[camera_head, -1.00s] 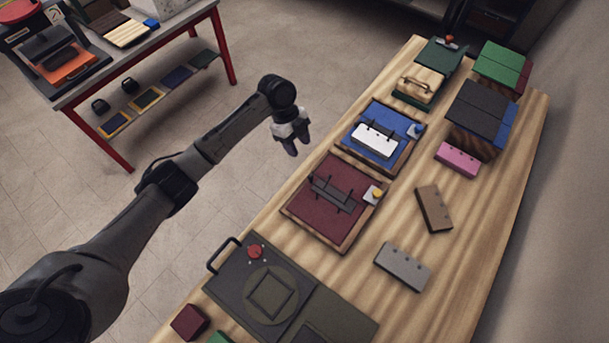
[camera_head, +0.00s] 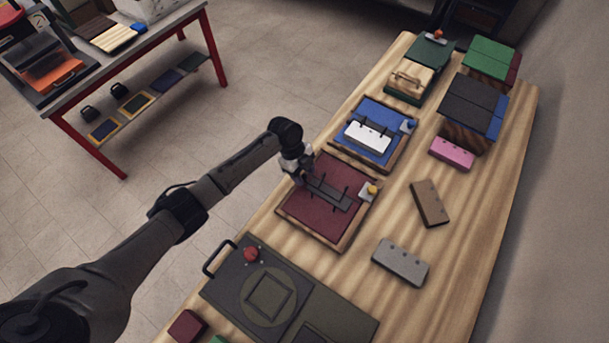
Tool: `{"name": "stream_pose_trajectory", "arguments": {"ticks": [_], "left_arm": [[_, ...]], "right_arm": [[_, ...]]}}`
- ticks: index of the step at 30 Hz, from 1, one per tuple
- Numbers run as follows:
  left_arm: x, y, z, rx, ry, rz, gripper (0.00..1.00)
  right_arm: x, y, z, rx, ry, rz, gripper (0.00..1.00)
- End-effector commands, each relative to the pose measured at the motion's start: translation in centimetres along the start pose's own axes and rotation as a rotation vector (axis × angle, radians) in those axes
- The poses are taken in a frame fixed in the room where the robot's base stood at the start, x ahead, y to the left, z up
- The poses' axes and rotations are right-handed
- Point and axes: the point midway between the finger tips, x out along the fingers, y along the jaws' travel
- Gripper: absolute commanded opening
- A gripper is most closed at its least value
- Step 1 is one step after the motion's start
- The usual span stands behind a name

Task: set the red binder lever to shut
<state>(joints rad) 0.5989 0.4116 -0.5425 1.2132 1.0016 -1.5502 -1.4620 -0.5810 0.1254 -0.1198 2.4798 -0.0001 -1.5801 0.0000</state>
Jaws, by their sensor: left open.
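The red binder (camera_head: 312,217) is a dark red panel in a wooden frame on the table. Dark prongs and a dark bar (camera_head: 329,194) lie across its middle. A small light block with a yellow knob (camera_head: 371,189) sits at its right edge; I cannot tell the lever's exact setting. My left gripper (camera_head: 300,176) is open and empty, fingers pointing down, at the binder's upper left edge beside the bar's left end. I cannot tell whether it touches. The yellow knob is on the far side of the binder from the gripper. My right gripper is not in view.
A blue binder (camera_head: 379,114) with a white piece lies just behind. A dark green press-like panel (camera_head: 232,287) with a red knob lies in front. Grey (camera_head: 400,262), brown (camera_head: 430,203) and pink (camera_head: 452,153) blocks lie to the right, with bare wood between them.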

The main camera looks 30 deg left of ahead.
Motion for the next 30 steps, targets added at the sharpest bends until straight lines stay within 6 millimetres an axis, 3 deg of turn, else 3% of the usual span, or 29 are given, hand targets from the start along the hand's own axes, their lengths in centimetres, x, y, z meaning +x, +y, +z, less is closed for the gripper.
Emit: {"name": "stream_pose_trajectory", "arguments": {"ticks": [6, 16, 30], "left_arm": [[1.18, 0.04, -0.04, 0.000, 0.001, 0.001, 0.46], [1.27, 0.03, -0.02, 0.000, 0.000, 0.001, 0.45], [1.23, 0.02, 0.00, 0.000, 0.000, 0.001, 0.00]], "right_arm": [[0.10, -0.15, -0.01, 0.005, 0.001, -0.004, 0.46], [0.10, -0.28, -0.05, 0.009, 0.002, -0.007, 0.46], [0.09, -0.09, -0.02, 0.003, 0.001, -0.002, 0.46]]}}
